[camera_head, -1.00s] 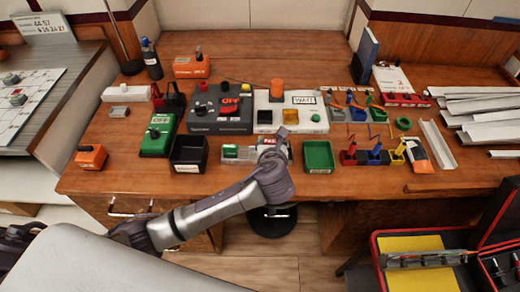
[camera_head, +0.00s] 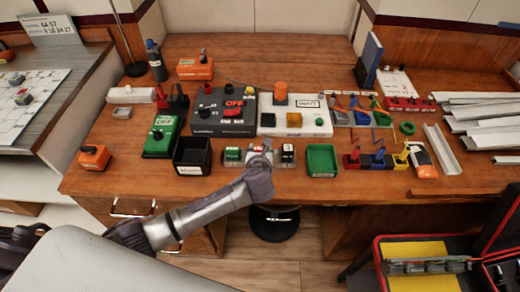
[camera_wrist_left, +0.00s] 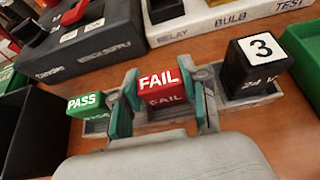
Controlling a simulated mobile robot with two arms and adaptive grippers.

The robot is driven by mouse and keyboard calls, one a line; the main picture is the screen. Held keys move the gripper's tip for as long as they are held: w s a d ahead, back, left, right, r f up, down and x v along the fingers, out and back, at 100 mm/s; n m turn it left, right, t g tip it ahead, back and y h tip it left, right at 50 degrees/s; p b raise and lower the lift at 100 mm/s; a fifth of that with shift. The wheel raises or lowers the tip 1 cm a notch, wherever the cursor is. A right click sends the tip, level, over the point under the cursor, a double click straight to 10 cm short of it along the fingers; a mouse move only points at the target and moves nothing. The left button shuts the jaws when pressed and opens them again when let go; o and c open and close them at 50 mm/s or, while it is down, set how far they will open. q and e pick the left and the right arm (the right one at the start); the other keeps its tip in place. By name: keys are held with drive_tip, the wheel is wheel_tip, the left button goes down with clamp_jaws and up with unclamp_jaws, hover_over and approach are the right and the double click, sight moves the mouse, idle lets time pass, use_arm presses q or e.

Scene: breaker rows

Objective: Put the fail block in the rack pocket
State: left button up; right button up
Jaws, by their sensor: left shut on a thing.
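The red fail block (camera_wrist_left: 164,88) is between the green-padded fingers of my left gripper (camera_wrist_left: 160,105), which is shut on it. In the wrist view it is upright over the middle of the grey rack (camera_wrist_left: 250,98). I cannot tell whether its base is inside the middle pocket or just above it. The green pass block (camera_wrist_left: 86,104) sits in the rack's left pocket, and a black block marked 3 (camera_wrist_left: 255,65) is in its right pocket. In the head view my left gripper (camera_head: 263,147) covers the rack's middle, where a bit of the fail block (camera_head: 257,149) shows.
A black bin (camera_head: 192,158) stands left of the rack and a green tray (camera_head: 321,160) right of it. The grey power supply (camera_head: 222,118) and white test board (camera_head: 295,118) stand behind. Bare wood lies in front of the bin.

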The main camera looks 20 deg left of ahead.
use_arm(q)
drive_tip(key=shift+f, duration=0.15)
drive_tip(key=o, duration=1.1)
drive_tip(key=shift+s+r, duration=0.2)
drive_tip(key=shift+r, duration=0.05)
drive_tip(key=p+v, duration=0.1)
drive_tip(key=v, duration=1)
drive_tip(key=shift+s+r, duration=0.15)
drive_tip(key=shift+s, duration=0.1)
